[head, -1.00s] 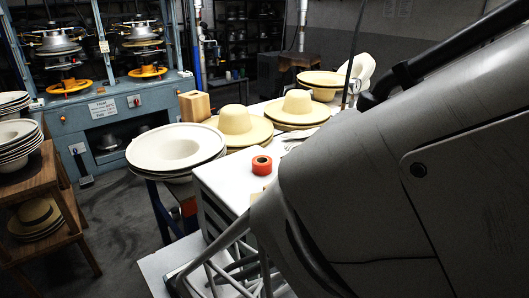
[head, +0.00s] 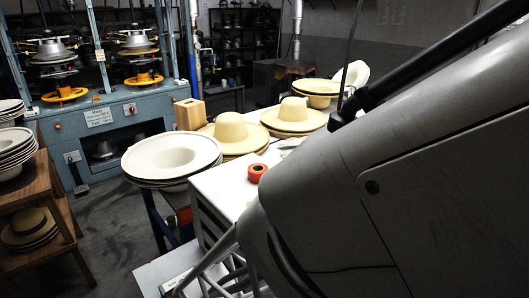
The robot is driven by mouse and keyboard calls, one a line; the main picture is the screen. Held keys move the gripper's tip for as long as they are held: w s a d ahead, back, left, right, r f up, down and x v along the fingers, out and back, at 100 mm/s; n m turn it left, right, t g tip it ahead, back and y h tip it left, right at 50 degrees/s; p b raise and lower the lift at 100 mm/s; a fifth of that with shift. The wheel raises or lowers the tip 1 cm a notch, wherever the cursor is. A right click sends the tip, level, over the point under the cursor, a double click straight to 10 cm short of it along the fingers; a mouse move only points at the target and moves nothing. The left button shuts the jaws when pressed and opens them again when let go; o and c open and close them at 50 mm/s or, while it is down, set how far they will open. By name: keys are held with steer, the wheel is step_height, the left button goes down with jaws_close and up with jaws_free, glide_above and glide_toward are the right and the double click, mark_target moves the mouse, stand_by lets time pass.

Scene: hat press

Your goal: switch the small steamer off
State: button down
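I cannot pick out the small steamer with certainty in the head view. A white rounded object (head: 354,75) stands at the far end of the worktable, partly hidden by my arm and a dark upright line. I cannot tell whether it is the steamer, and no switch on it can be made out. My large grey arm link fills the right side of the picture and hides much of the table. My gripper is not in view.
Blue presses (head: 100,118) stand behind.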

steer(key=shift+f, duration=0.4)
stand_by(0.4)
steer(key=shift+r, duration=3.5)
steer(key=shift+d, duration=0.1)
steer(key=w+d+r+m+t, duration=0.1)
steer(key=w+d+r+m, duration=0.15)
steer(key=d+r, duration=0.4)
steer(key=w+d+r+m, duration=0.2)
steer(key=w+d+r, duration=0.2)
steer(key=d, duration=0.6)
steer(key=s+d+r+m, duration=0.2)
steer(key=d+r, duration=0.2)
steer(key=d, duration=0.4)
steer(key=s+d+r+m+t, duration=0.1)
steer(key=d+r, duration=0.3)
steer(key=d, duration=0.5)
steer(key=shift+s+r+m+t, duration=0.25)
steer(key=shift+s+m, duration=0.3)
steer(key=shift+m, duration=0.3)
